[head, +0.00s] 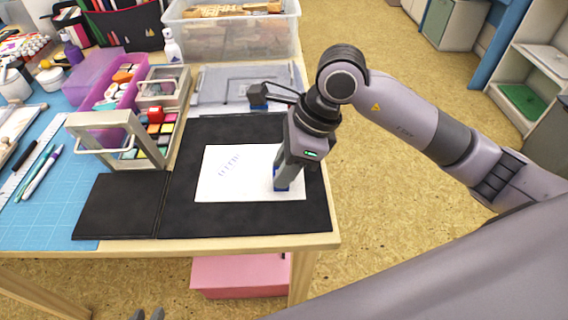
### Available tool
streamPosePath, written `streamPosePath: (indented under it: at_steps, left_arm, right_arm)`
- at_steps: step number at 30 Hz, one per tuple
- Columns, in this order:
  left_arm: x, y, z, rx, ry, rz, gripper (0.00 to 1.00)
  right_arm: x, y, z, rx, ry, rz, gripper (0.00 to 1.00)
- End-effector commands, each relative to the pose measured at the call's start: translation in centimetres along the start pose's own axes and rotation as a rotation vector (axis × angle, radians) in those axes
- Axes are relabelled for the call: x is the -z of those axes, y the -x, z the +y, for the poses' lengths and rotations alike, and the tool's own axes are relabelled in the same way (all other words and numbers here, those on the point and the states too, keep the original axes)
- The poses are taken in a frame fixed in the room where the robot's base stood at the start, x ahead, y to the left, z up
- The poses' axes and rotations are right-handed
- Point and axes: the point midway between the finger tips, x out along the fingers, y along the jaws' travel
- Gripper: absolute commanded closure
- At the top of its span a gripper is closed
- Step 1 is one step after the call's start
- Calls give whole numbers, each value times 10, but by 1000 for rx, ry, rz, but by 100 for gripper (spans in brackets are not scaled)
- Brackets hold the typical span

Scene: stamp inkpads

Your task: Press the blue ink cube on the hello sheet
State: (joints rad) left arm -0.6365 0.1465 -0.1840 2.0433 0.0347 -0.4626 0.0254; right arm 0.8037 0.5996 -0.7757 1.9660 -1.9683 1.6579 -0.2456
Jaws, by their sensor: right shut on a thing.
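The white sheet (222,187) lies on the black mat, with a short row of faint bluish marks in its upper left part. My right gripper (283,182) points down over the sheet's right part. It is shut on the blue ink cube (281,186), which is partly hidden by the fingers. The cube is at or very near the paper; I cannot tell whether it touches. Only the fingertips of my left gripper (147,315) show at the bottom edge, apart and empty, below the table's front edge.
The black mat (190,215) covers the table's front right, with a smaller dark pad (118,205) on its left. Behind stand an open wooden-framed case of colored inkpads (110,128), a purple tray (100,103) and a clear bin (235,38). A pink box (240,275) is under the table.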

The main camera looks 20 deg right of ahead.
Motion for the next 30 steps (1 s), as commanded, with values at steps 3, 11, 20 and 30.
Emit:
streamPosePath:
  at_steps: [3,11,20,30]
  left_arm:
    - [1,2,-1,0,-5,-1,68]
    - [1,2,-2,0,-10,-2,68]
    - [8,7,-1,0,-10,-2,68]
    - [23,18,0,0,-7,-2,68]
  right_arm:
    - [-2,4,0,2,1,-3,92]
    - [-3,6,-1,4,2,-5,92]
    - [-9,19,-1,7,3,-7,92]
    - [-19,44,-1,6,3,-6,92]
